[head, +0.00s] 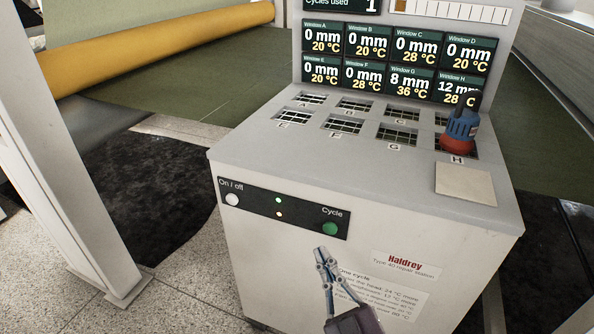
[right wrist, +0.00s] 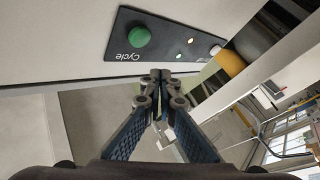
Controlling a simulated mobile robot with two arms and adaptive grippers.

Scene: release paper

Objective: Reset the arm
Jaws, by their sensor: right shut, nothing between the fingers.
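My right gripper (head: 322,254) is in front of the repair station's front face, below the control panel. In the right wrist view its fingers (right wrist: 160,76) are shut together with nothing between them. The green Cycle button (head: 330,229) is just above the fingertips in the head view, and it also shows in the right wrist view (right wrist: 139,36); the fingertips look apart from it. My left gripper is not in view.
The repair station (head: 240,163) has several grated windows on top. A blue and red tool (head: 460,130) stands on window H, beside a beige square pad (head: 465,184). A white post (head: 75,170) stands at left. A yellow roller (head: 165,45) lies behind.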

